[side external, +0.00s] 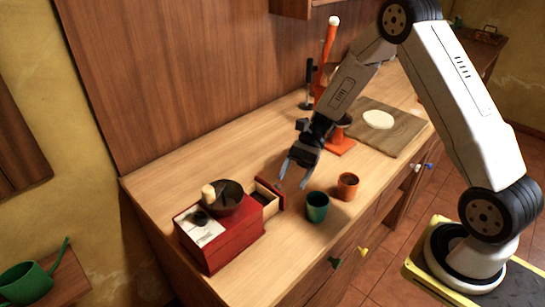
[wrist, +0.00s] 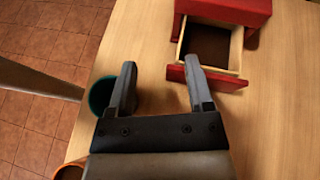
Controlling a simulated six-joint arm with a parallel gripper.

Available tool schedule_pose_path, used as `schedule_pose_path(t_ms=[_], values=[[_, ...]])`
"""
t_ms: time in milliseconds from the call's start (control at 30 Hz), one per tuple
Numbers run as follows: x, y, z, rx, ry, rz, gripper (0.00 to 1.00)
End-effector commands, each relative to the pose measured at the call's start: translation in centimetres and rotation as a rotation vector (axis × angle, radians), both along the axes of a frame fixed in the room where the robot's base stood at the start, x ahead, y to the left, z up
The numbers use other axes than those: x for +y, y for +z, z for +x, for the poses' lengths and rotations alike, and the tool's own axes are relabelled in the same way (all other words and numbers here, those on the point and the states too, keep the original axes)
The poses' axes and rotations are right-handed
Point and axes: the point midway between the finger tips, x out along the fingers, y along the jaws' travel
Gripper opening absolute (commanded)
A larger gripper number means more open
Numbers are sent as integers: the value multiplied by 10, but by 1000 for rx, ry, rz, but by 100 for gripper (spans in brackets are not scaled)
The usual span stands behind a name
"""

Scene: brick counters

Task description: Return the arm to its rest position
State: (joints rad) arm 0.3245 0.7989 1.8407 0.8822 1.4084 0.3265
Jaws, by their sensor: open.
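My gripper (side external: 292,180) is open and empty, pointing down over the wooden counter (side external: 165,172). In the side view it hangs between the open drawer of a red coffee grinder (side external: 236,241) and a green cup (side external: 317,207). In the wrist view my two fingers (wrist: 160,88) are spread apart with bare counter between them. The left finger overlaps the green cup (wrist: 99,96) in that view, and the right finger is close to the drawer's red front (wrist: 207,78). I cannot tell whether either finger touches anything.
An orange cup (side external: 348,186) stands beside the green cup. Behind my arm are a tall orange lever press (side external: 329,45), a dark upright tool (side external: 308,85) and a wooden board (side external: 400,140) with a pale round piece. A wood panel backs the counter. The counter's left back is clear.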

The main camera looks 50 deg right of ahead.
Motion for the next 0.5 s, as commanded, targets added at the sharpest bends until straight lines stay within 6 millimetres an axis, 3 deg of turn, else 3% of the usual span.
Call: schedule_pose_path(t_ms=[200,500], values=[[5,2,-34,-157,192,-250,66],[-5,8,-69,-431,479,-547,66]])
